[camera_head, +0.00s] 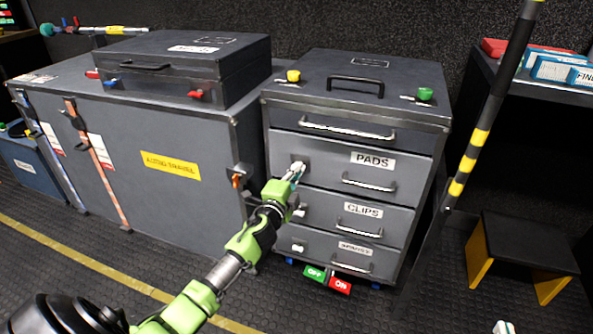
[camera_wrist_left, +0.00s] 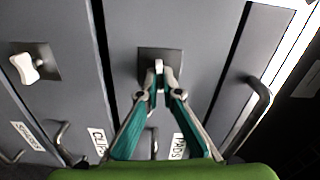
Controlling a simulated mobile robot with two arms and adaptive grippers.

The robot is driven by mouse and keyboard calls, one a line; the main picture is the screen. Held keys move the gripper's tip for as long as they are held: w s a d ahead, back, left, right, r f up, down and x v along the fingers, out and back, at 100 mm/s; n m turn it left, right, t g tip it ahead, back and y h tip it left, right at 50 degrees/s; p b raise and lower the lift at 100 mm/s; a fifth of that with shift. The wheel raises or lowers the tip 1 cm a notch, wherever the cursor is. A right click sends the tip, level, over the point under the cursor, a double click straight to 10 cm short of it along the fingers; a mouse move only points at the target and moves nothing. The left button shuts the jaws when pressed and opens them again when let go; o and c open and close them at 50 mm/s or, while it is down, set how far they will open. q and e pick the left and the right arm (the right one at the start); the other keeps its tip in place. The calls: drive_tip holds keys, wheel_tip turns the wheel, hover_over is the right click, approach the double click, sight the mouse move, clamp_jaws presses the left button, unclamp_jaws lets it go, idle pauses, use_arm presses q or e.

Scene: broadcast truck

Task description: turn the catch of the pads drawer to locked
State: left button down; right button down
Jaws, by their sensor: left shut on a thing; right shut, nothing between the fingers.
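The pads drawer (camera_head: 335,168) is a grey drawer front with a PADS label, closed in the cabinet. My left gripper (camera_head: 296,172) is at the small white catch on its left side. In the left wrist view, the fingertips of my left gripper (camera_wrist_left: 159,82) are closed on the white catch (camera_wrist_left: 158,65), which sits on a dark square plate (camera_wrist_left: 174,58). The fingers hide much of the catch, so its exact angle is hard to tell. The tip of my right gripper (camera_head: 503,327) shows at the bottom edge, shut and away from the cabinet.
The clips drawer (camera_head: 330,213) and the lowest drawer (camera_head: 325,250) have their own white catches. Drawer handles (camera_head: 368,184) stick out on the right. A large grey case (camera_head: 150,130) stands at left. A black and yellow pole (camera_head: 478,135) and a stool (camera_head: 525,245) are at right.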

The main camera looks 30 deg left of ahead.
use_arm(q)
drive_tip(key=shift+r+m, duration=0.3)
drive_tip(key=shift+m, duration=0.4)
use_arm(e)
drive_tip(key=shift+s+d+f, duration=0.1)
drive_tip(key=shift+f, duration=0.2)
use_arm(q)
drive_tip(key=shift+w, duration=0.1)
use_arm(e)
drive_tip(key=shift+f+g, duration=0.1)
drive_tip(key=shift+g, duration=0.2)
use_arm(q)
drive_tip(key=c, duration=2.2)
unclamp_jaws()
drive_tip(key=shift+m, duration=0.3)
drive_tip(key=shift+c, duration=0.2)
drive_tip(key=shift+f, duration=0.15)
drive_tip(key=v, duration=1.2)
drive_tip(key=shift+f, duration=0.15)
